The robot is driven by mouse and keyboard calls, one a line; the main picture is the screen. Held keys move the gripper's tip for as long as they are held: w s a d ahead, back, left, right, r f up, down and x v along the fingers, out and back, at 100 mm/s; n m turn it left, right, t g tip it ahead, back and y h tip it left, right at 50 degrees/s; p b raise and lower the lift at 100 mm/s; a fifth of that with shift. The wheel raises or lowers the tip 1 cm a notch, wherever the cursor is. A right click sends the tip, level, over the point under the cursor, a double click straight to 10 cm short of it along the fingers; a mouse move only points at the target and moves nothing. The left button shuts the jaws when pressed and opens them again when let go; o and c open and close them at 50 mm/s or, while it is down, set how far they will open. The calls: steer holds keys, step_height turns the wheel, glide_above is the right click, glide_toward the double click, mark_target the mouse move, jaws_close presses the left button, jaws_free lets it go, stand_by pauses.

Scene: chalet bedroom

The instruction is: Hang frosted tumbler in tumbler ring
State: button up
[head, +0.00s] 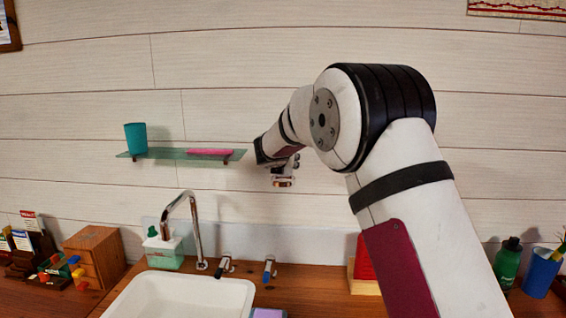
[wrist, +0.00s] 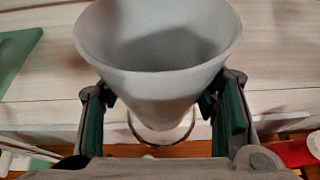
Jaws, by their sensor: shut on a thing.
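The frosted tumbler (wrist: 157,82) is a pale grey, tapered cup, wide mouth towards the wrist camera. My gripper (wrist: 160,101) is shut on it, one finger on each side. The tumbler ring (wrist: 160,143) is a thin metal loop; its arc shows around the narrow lower end of the tumbler in the wrist view. I cannot tell how deep the tumbler sits in it or whether they touch. In the head view my gripper (head: 284,163) is near the wall, right of the shelf, with the ring (head: 283,183) just below. The tumbler is not clear there.
A glass shelf (head: 170,154) left of my gripper bears a teal cup (head: 136,138) and a pink item (head: 210,152). Below are a tap (head: 193,225), a soap dispenser (head: 163,250) and a white basin (head: 182,297). The wall around the gripper is bare.

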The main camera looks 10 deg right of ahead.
steer(key=shift+f+b, duration=0.6)
steer(key=shift+f, duration=0.15)
steer(key=shift+f+b, duration=0.45)
steer(key=shift+f, duration=0.1)
steer(key=o, duration=1.4)
steer(key=v, duration=1.2)
steer(key=shift+f, duration=0.1)
